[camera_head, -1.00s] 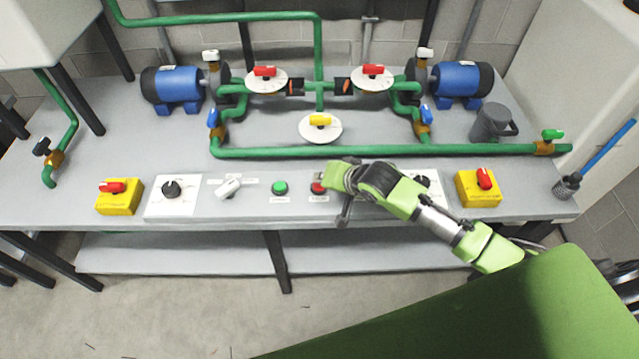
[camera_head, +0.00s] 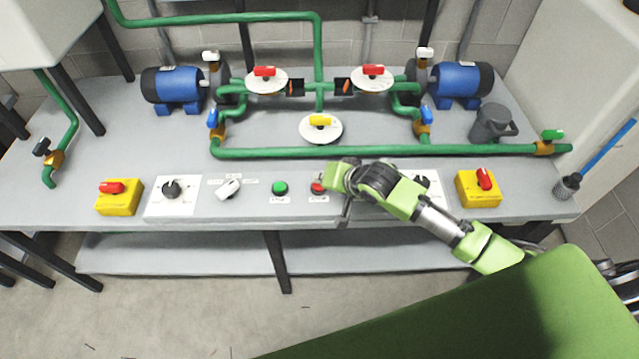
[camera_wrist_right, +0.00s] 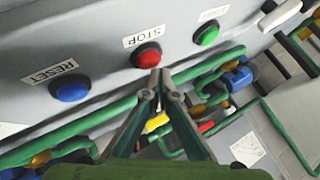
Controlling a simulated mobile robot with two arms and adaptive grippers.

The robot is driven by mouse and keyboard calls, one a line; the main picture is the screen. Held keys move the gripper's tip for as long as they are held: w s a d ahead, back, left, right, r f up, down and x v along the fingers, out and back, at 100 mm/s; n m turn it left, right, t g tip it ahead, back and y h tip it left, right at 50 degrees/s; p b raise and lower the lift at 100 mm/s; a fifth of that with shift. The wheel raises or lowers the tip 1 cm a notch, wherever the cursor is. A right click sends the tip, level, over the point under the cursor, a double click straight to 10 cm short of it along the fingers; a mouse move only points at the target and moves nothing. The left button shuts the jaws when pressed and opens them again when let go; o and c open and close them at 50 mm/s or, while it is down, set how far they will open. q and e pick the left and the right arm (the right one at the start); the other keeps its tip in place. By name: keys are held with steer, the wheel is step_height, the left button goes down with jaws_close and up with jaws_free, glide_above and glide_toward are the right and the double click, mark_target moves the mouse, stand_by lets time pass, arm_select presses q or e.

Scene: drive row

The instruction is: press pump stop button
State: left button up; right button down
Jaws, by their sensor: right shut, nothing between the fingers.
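The red stop button (camera_head: 317,187) sits on the front strip of the grey bench, right of the green button (camera_head: 280,188). In the right wrist view the red button (camera_wrist_right: 146,56) has a label reading STOP. My right gripper (camera_head: 344,212) is beside the red button in the head view, its arm coming in from the right. In the wrist view the right gripper's fingertips (camera_wrist_right: 164,78) are together, empty, and just below the red button in the picture. I cannot tell whether they touch it. My left gripper is not in view.
A blue button (camera_wrist_right: 70,88) labelled RESET and the green button (camera_wrist_right: 207,36) flank the red one. A white selector (camera_head: 229,188), black knob (camera_head: 171,188) and yellow switch boxes (camera_head: 119,196) (camera_head: 479,188) share the strip. A green pipe (camera_head: 380,152) runs behind.

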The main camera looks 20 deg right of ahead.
steer(key=shift+f, duration=0.5)
stand_by(0.4)
steer(key=shift+r+p, duration=0.55)
steer(key=shift+p, duration=0.4)
step_height(320, 180, up, 6)
steer(key=p, duration=0.6)
steer(key=shift+r+p, duration=0.1)
steer(key=shift+p, duration=0.2)
